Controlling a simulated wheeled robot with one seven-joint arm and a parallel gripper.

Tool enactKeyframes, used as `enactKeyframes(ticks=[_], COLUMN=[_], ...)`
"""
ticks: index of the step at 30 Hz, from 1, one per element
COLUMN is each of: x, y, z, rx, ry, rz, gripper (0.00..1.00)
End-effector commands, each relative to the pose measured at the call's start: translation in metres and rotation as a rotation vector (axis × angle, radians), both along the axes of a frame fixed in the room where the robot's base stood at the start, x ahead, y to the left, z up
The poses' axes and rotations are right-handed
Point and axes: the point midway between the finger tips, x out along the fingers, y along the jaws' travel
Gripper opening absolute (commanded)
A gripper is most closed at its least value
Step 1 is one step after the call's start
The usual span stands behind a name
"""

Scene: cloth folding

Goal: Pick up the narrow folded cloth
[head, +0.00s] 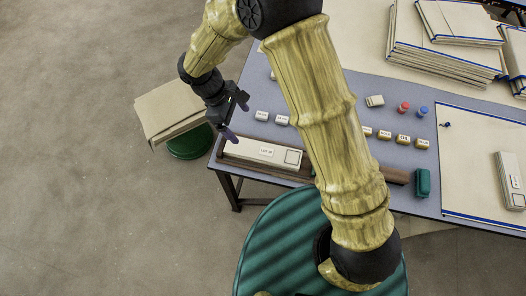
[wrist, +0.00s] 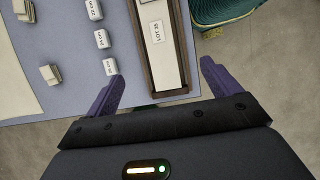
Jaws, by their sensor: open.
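A narrow cream folded piece (head: 254,151) with a lettered label lies in a brown wooden holder (head: 308,170) along the table's front left edge. It also shows in the wrist view (wrist: 160,58), between my finger lines. A similar narrow cream piece (head: 508,180) lies on the pale board at the right; I cannot tell for sure which is the named cloth. My gripper (head: 234,116) is open and empty, near the table's left corner, by the holder's left end. In the wrist view my gripper (wrist: 161,75) has its purple fingers spread on either side of the holder's end.
Small labelled blocks (head: 403,139) stand on the blue-grey table (head: 340,95). Stacked cloths (head: 445,50) lie at the back right. Red (head: 403,107) and blue (head: 422,111) pieces and a green block (head: 423,183) are on the table. A beige folded sheet (head: 172,110) rests on a green stool (head: 190,146).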

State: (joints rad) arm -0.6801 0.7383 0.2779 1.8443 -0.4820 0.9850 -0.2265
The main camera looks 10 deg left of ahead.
Motion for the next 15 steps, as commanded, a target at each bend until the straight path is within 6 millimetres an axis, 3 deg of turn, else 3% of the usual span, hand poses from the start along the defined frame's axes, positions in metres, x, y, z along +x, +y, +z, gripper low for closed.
enactKeyframes(ticks=[8,15], x=[0.0,-0.001], y=[-0.003,-0.018], z=[-0.006,-0.04], rx=[0.0,-0.002], ry=[0.0,0.002], rz=[-0.004,-0.004], gripper=[0.89,0.89])
